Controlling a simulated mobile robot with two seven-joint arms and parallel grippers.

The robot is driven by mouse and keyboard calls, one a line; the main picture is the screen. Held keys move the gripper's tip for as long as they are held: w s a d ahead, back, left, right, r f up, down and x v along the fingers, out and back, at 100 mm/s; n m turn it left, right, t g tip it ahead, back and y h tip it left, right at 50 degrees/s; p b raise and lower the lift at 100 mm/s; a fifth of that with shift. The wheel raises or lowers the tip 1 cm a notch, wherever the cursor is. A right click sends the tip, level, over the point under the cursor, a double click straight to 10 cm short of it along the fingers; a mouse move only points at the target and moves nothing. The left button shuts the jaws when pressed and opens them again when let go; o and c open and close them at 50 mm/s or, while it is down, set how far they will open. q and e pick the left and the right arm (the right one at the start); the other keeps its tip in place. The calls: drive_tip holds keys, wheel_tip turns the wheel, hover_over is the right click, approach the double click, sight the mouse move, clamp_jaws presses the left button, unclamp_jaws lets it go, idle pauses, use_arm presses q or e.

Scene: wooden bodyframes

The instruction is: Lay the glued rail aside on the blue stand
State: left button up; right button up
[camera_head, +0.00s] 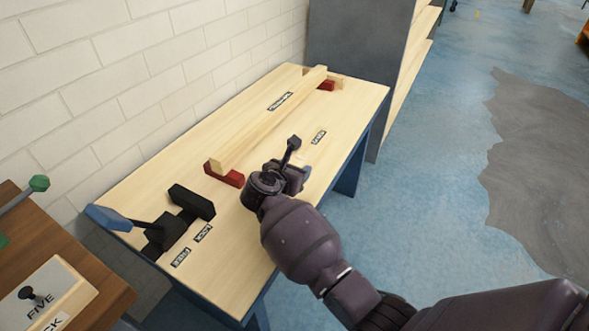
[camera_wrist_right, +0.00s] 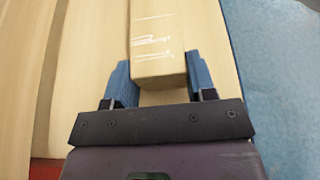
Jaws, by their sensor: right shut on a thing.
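My right gripper (camera_head: 287,174) is low over the near side of the pale wooden bench top (camera_head: 335,110). In the right wrist view, its blue fingers are shut on a pale wooden rail (camera_wrist_right: 158,40). Shiny, glue-like streaks show on the rail's upper face. In the head view the arm mostly hides this piece. I cannot tell whether it touches the bench. The bench has blue legs (camera_head: 350,172); I cannot make out a separate blue stand. My left gripper is not in view.
A long wooden bar (camera_head: 265,122) rests at its ends on red blocks (camera_head: 226,175), left of my gripper. A black clamp (camera_head: 165,232) with a blue handle (camera_head: 107,217) stands at the bench's left end. A brick wall borders the back; a grey cabinet (camera_head: 352,60) stands beyond.

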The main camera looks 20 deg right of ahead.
drive_tip(key=shift+f, duration=0.1)
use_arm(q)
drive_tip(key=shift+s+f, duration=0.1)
use_arm(e)
drive_tip(key=o, duration=1.1)
drive_tip(key=shift+r, duration=0.4)
drive_tip(key=p+v, duration=0.2)
drive_tip(key=v, duration=0.8)
drive_tip(key=shift+s+a, duration=0.25)
drive_tip(key=shift+a, duration=0.05)
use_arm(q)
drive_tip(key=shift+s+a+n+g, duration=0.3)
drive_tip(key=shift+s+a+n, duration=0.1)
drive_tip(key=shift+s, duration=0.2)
use_arm(e)
drive_tip(key=shift+s+a+r, duration=0.15)
drive_tip(key=shift+s+a, duration=0.25)
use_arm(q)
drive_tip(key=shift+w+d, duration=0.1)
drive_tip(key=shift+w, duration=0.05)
